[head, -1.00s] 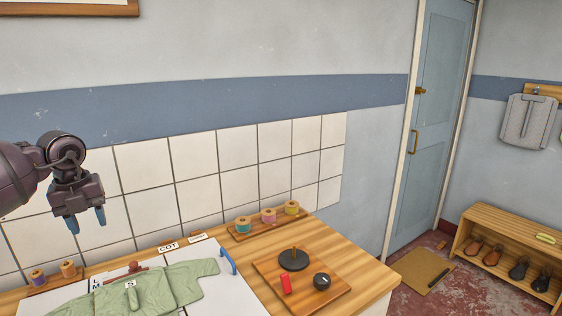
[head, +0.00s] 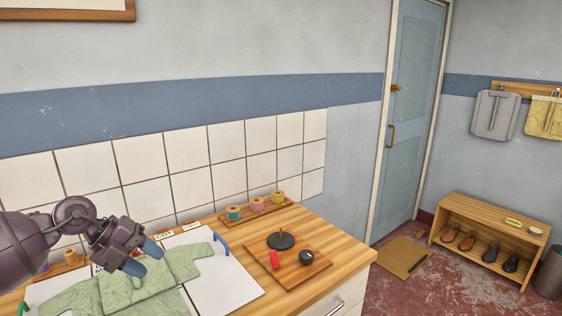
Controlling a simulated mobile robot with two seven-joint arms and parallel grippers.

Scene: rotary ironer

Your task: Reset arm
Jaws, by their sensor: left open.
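My left gripper (head: 142,262) comes in from the left, with its blue fingertips apart and pointing down and right. In the picture it overlaps the green garment (head: 184,264), and I cannot tell whether it touches it. It looks empty. The garment lies spread on a white board (head: 222,284) on the wooden worktop, its left part partly behind my arm. My right gripper does not show.
A small wooden board (head: 300,277) holds a black disc (head: 280,241), a red piece (head: 273,260) and a dark round knob (head: 306,257). Thread spools (head: 256,203) stand behind it. A blue door (head: 408,110) and a shoe rack (head: 490,207) are at right.

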